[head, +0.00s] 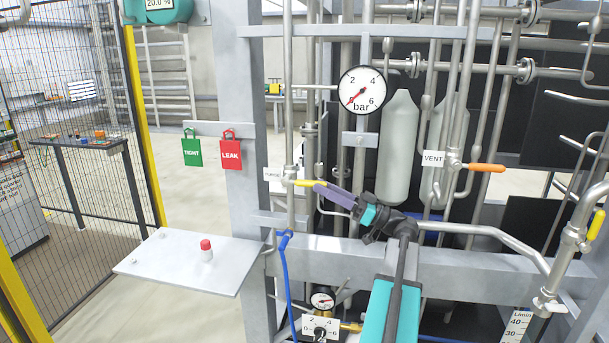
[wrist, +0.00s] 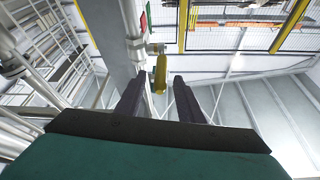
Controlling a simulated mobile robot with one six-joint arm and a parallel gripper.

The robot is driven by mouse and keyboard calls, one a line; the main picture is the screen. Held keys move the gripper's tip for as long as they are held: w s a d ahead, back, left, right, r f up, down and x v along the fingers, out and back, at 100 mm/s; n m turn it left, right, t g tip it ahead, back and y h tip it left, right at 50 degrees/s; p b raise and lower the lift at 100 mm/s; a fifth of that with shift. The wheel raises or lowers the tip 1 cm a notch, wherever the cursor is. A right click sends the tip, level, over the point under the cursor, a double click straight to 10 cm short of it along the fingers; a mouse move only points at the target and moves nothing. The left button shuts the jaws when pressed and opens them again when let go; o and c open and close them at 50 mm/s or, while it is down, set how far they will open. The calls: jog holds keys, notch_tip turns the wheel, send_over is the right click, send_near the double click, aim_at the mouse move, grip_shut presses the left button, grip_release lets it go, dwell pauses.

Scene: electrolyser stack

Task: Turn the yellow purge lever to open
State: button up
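The yellow purge lever (head: 308,183) sticks out to the right from its valve on a vertical steel pipe, beside a partly covered white label (head: 271,174). It lies about level in the head view. My gripper (head: 322,192) reaches in from the lower right, with its fingertips at the lever's free end. In the wrist view the lever (wrist: 160,74) shows between the two dark fingertips of my gripper (wrist: 159,84), with a gap on each side. The fingers are open and hold nothing. How deep the lever sits between them is hard to tell.
An orange vent lever (head: 487,168) is at the right. A pressure gauge (head: 361,90) hangs above. Green TIGHT (head: 192,150) and red LEAK (head: 230,152) tags hang left. A metal shelf (head: 165,262) with a red-capped item (head: 206,250) juts out lower left. Pipes crowd the lever.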

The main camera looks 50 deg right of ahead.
aim_at(304, 183)
jog(key=shift+p+x, duration=1)
jog(key=shift+x, duration=2.4)
grip_shut()
